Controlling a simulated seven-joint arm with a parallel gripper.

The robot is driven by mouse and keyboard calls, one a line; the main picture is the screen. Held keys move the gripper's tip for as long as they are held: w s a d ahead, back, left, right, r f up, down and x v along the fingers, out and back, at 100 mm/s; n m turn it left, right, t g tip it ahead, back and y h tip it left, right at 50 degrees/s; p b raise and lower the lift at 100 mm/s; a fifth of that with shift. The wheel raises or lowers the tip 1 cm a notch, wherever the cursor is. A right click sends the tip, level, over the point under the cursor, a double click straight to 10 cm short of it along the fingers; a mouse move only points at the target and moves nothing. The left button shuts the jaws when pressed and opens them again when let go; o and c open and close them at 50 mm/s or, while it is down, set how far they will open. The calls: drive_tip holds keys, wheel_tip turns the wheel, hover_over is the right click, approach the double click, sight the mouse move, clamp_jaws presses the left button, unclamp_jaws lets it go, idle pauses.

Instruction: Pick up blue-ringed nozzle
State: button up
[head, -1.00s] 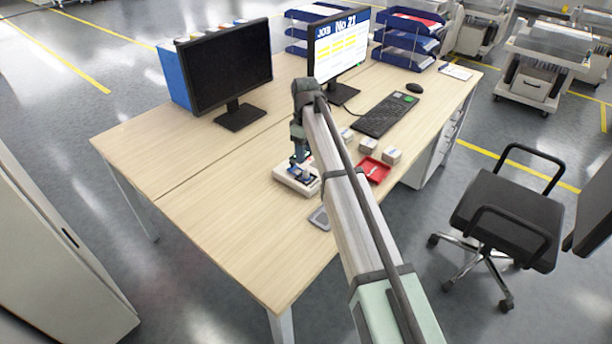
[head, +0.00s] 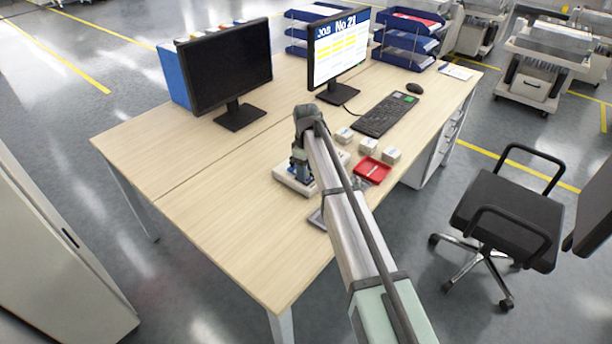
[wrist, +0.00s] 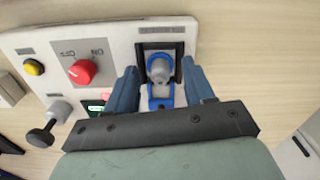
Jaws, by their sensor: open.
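In the wrist view the blue-ringed nozzle (wrist: 158,70) has a grey body with a blue ring around it. It sits in a dark holder with a blue part below it, on a white panel (wrist: 115,50). My gripper (wrist: 161,80) is open, with one blue-grey finger on each side of the nozzle. I cannot tell whether the fingers touch it. In the head view my gripper (head: 300,172) is low over the white unit (head: 286,178) on the desk; the nozzle is hidden there.
The panel carries a red knob (wrist: 82,71), a yellow button (wrist: 33,67) and a black-tipped plunger (wrist: 42,136). A red tray (head: 372,170), several small white boxes (head: 391,156) and a keyboard (head: 385,115) lie to the right.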

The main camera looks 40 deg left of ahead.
clamp_jaws()
idle(0.3)
drive_tip(key=shift+r, duration=0.1)
